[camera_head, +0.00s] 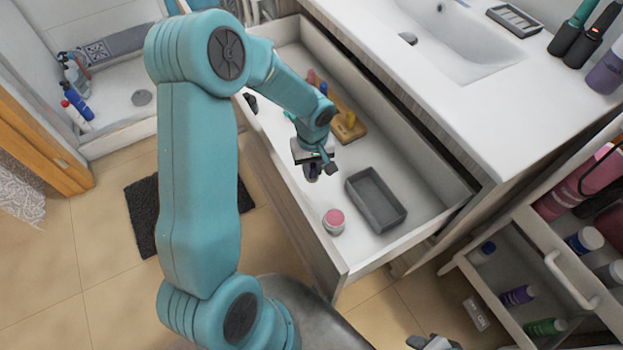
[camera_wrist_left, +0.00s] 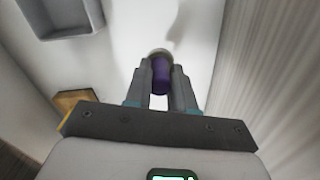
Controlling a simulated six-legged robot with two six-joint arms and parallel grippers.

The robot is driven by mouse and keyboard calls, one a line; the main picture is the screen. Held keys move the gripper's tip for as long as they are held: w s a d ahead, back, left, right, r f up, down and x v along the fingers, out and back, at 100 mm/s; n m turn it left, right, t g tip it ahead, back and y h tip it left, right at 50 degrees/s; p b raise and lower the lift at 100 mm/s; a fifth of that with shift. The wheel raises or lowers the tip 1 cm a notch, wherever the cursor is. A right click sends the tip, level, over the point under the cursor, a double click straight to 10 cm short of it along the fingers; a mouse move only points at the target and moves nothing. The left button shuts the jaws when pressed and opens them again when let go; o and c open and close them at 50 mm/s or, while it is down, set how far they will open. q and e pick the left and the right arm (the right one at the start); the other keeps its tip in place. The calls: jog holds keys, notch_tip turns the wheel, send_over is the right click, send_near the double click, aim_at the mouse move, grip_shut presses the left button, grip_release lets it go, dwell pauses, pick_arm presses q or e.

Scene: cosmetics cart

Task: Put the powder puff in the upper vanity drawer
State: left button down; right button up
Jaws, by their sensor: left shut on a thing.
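The upper vanity drawer (camera_head: 300,232) is pulled open below the sink top. My left gripper (camera_head: 313,168) is over the drawer's inside, pointing down. The puff is between the two fingertips, above the white drawer floor. I cannot tell whether it touches the floor. My right gripper (camera_head: 432,342) shows only in part at the bottom edge; its fingers are unclear.
In the drawer are a grey tray (camera_head: 376,200), a white jar with a pink top (camera_head: 334,221) and a wooden holder (camera_head: 347,128) with coloured items. Bare floor lies between them. A cart (camera_head: 545,262) with bottles stands at the right. The sink counter (camera_head: 440,110) overhangs the drawer's back.

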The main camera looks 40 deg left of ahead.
aim_at(312, 181)
pick_arm(q)
notch_tip(312, 181, down, 7)
jog(key=shift+r+b, duration=0.2)
jog(key=shift+b, duration=0.25)
jog(key=shift+r, duration=0.1)
jog(key=c, duration=1)
grip_release()
jog(key=shift+o, duration=0.2)
